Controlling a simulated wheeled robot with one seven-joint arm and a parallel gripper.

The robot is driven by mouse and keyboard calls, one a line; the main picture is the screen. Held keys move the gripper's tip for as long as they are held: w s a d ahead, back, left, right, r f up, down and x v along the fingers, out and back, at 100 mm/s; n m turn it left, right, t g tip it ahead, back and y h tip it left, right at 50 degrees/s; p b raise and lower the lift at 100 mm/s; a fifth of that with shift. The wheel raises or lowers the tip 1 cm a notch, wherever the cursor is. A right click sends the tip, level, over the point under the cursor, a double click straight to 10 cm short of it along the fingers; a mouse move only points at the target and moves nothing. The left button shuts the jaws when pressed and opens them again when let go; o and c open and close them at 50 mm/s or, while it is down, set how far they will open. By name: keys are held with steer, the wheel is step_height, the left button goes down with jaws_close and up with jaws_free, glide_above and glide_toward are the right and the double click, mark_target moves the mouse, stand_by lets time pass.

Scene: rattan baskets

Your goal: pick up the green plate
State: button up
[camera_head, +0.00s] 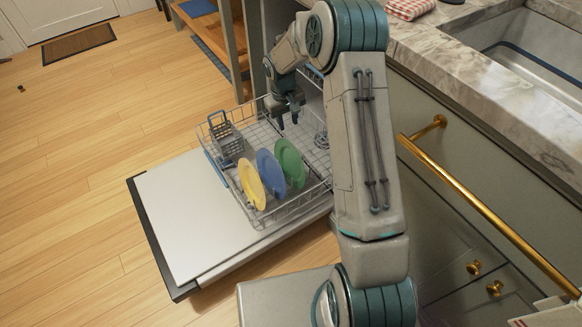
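The green plate (291,162) stands on edge in the pulled-out dishwasher rack (232,196). It is the rightmost of three plates in a row, with a blue plate (270,174) directly to its left and a yellow plate (250,184) beyond that. My gripper (288,122) points down over the back of the rack, above and behind the green plate, apart from it. Its two fingers look spread, with nothing visible between them.
The dishwasher door (190,215) is folded down. A grey cutlery basket (227,141) with a blue handle stands at the rack's back left. A marble counter (480,85) with a sink (530,50) and a drawer with a gold handle (480,205) are at right. Wooden floor is open at left.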

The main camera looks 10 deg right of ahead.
mark_target(293, 147)
steer(key=f+b, duration=0.1)
steer(key=f, duration=0.3)
steer(key=d+f+b, duration=0.1)
steer(key=f, duration=0.4)
steer(key=f+b, duration=0.2)
steer(key=f, duration=0.2)
steer(key=shift+w+d+f, duration=0.1)
steer(key=shift+d+f, duration=0.05)
steer(key=shift+d, duration=0.2)
jaws_close()
stand_by(0.8)
